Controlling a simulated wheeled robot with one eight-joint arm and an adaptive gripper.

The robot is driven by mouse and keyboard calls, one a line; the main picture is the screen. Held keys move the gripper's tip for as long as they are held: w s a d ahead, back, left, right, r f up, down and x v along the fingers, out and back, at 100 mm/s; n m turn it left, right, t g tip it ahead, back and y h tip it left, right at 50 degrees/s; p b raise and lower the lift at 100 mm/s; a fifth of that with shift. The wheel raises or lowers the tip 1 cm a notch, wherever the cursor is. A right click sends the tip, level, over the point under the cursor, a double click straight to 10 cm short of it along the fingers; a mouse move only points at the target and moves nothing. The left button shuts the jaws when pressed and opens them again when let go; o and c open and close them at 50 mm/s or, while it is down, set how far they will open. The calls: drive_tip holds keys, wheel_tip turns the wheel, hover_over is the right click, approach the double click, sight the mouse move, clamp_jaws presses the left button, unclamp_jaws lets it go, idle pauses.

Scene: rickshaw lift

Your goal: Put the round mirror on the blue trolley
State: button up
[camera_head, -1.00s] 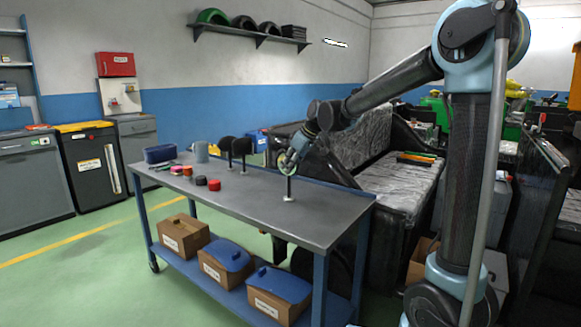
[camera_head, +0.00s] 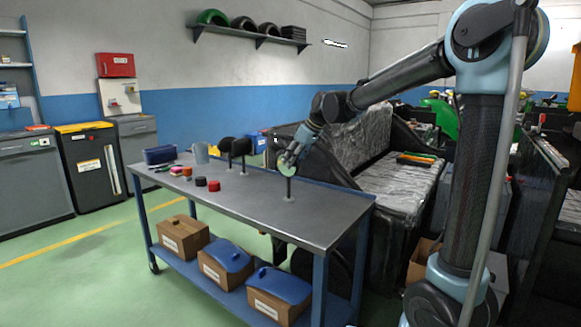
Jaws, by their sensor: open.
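The blue trolley (camera_head: 262,215) stands in the middle of the view, with a grey top and blue legs. The round mirror (camera_head: 287,170) is a small greenish disc on a dark stem, upright near the right end of the top. The foot of its stem meets the trolley top. My gripper (camera_head: 289,157) is open at the upper part of the mirror and partly covers it. I cannot tell whether the fingers touch the mirror.
Two dark round-headed pieces on stems (camera_head: 242,147), a blue case (camera_head: 160,154), a grey mug (camera_head: 200,153) and several small coloured rolls (camera_head: 214,185) stand on the trolley's left half. Boxes (camera_head: 225,263) fill its lower shelf.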

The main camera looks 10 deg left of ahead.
drive_tip(key=v, duration=0.9)
drive_tip(key=s+d+f+m+h, duration=0.1)
drive_tip(key=s+d+f+m, duration=0.1)
drive_tip(key=d, duration=0.5)
drive_tip(key=s+d+f+m+h, duration=0.1)
drive_tip(key=s+d+f, duration=0.2)
drive_tip(key=d, duration=0.3)
drive_tip(key=s+d+f+m+h, duration=0.4)
drive_tip(key=s+d+f+m, duration=0.6)
drive_tip(key=s+d+f, duration=1.2)
drive_tip(key=s+d, duration=0.2)
drive_tip(key=d, duration=0.2)
drive_tip(key=shift+f, duration=0.25)
